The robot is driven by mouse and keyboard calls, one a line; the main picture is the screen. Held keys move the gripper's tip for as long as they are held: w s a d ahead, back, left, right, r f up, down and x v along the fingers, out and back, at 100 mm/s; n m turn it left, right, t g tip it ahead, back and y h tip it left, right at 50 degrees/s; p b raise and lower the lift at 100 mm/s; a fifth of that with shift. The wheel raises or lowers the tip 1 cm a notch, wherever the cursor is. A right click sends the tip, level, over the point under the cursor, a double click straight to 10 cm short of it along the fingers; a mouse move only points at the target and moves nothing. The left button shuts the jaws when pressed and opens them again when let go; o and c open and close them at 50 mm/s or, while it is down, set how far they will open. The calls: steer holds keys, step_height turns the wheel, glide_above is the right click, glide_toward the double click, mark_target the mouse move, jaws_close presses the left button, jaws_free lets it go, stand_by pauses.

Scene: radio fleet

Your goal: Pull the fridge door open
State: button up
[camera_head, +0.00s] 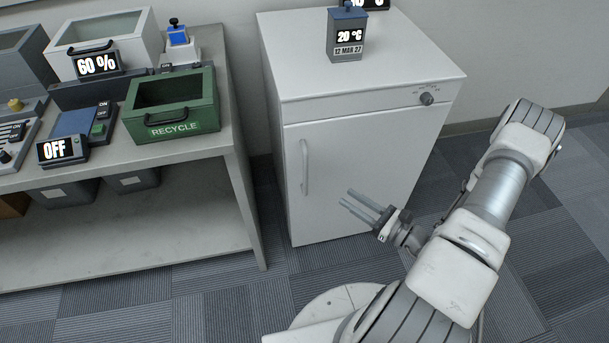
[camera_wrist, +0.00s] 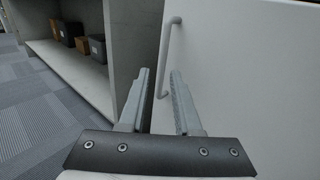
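The white fridge (camera_head: 370,110) stands against the wall, and its door (camera_head: 355,165) is shut. A white vertical bar handle (camera_head: 305,168) runs along the left side of the door. My gripper (camera_head: 346,199) is in front of the door, to the right of the handle and lower than its middle in the head view. In the wrist view my gripper (camera_wrist: 158,76) has its two fingers apart with nothing between them. The handle (camera_wrist: 169,55) shows just beyond the fingertips there, and the door (camera_wrist: 240,70) fills the right side.
A grey table (camera_head: 190,155) stands left of the fridge, with a green recycle bin (camera_head: 172,128) and other devices on it. A display (camera_head: 347,35) is on the fridge top. Carpet floor (camera_head: 190,300) is clear in front.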

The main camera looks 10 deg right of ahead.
mark_target(307, 171)
steer(key=shift+m+t+h, duration=0.3)
steer(key=shift+m+h, duration=0.1)
steer(key=b+x, duration=0.1)
steer(key=x, duration=0.4)
steer(key=f+b+x, duration=0.1)
steer(key=x, duration=0.5)
steer(key=b+x, duration=0.1)
steer(key=x, duration=0.4)
steer(key=shift+w+a+f, duration=0.15)
steer(key=shift+w+f, duration=0.2)
steer(key=shift+w, duration=0.05)
jaws_close()
stand_by(0.4)
